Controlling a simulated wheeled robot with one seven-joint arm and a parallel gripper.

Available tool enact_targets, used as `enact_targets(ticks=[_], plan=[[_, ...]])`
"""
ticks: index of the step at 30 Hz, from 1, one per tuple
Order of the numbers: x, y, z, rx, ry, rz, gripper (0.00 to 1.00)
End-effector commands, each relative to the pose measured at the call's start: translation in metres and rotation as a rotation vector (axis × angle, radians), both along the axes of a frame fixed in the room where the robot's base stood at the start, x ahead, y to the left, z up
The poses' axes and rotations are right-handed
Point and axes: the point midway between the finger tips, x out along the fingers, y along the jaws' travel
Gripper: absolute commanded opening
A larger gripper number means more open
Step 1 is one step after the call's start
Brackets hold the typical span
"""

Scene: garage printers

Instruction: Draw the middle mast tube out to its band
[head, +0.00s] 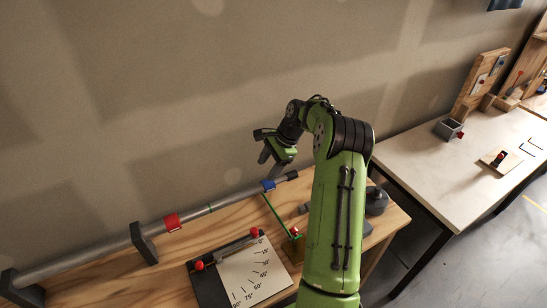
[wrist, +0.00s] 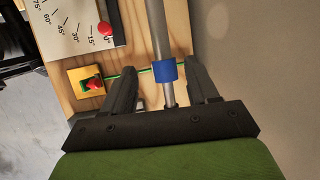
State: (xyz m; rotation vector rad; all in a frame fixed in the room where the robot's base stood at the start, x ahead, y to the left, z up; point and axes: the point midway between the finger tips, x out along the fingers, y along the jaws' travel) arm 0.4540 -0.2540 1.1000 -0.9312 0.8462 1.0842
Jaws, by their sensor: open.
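The mast is a grey telescoping tube lying along the back of the wooden bench. Its thick section (head: 95,255) is at the left, with a red collar (head: 172,221) and, right of it, a thin green band (head: 210,207). A blue collar (head: 268,185) sits nearer the dark right end (head: 291,176). My gripper (head: 269,163) is open above the tube near the blue collar. In the wrist view my open fingers (wrist: 160,68) flank the blue collar (wrist: 166,72); contact is not visible. A narrower section (wrist: 168,95) continues beyond that collar.
A dark bracket (head: 144,243) supports the mast. In front lie an angle board (head: 245,275) with red knobs and a yellow block with a red knob (wrist: 94,84); a green line runs from the block toward the mast. The wall stands close behind. Another table (head: 430,160) is at right.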

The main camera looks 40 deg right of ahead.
Motion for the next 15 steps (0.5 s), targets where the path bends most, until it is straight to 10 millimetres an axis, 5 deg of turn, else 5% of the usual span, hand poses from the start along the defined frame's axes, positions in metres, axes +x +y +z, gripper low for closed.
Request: enact_targets(ticks=[6,15], plan=[[-0.01,-0.014,0.037,0.0,-0.002,-0.001,0.59],[-0.011,-0.015,0.041,0.001,0.0,0.001,0.59]])
